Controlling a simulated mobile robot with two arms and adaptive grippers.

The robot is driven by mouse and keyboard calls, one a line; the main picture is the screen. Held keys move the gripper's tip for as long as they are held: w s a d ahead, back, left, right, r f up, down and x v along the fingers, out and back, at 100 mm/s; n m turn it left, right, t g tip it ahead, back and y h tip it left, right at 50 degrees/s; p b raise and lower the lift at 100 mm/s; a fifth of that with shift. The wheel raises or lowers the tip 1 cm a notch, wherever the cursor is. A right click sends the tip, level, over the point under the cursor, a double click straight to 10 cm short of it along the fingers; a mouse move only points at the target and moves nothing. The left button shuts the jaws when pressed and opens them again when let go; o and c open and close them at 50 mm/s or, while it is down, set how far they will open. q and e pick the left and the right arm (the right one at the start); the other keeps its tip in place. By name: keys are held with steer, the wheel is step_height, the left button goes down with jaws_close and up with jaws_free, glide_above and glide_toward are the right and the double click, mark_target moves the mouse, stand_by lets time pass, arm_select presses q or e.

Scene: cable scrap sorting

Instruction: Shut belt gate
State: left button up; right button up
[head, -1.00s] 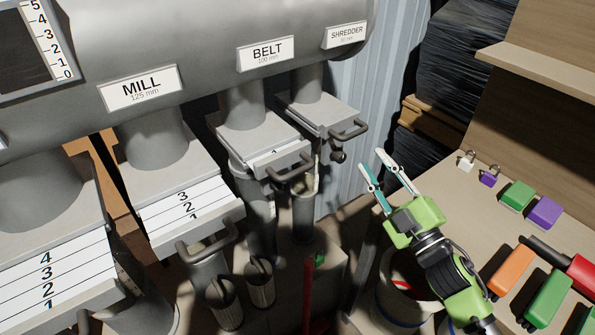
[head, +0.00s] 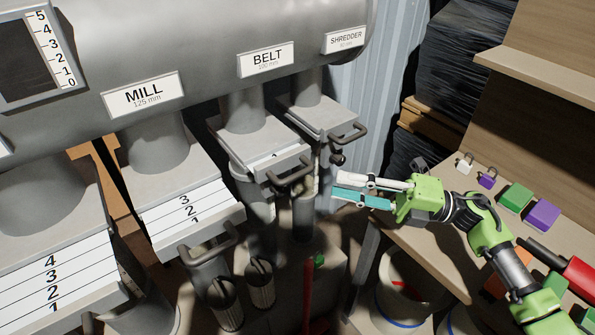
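The belt gate (head: 283,160) is a grey slide plate under the white BELT label (head: 266,59). It sticks out a little from its housing, with a narrow white scale strip showing, and a dark bar handle (head: 292,173) on its front. My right gripper (head: 336,186) is to the right of that handle, fingers pointing left towards it. Its white and teal fingers are apart with nothing between them, so it is open. A gap shows between the fingertips and the handle. My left gripper is not in view.
The mill gate (head: 194,210) sticks out further, with marks 1 to 3 showing. The shredder gate (head: 322,118) and its handle are just above my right fingers. A bench (head: 448,238) at right holds padlocks and coloured blocks. A red post (head: 308,290) stands below.

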mark_target(297, 174)
steer(key=a+p, duration=0.1)
steer(key=a, duration=0.2)
steer(key=w+a+r, duration=0.1)
steer(key=a, duration=0.2)
steer(key=a+p, duration=0.1)
steer(key=a, duration=0.3)
steer(key=shift+w+r+p, duration=0.2)
steer(key=shift+p, duration=0.15)
jaws_close()
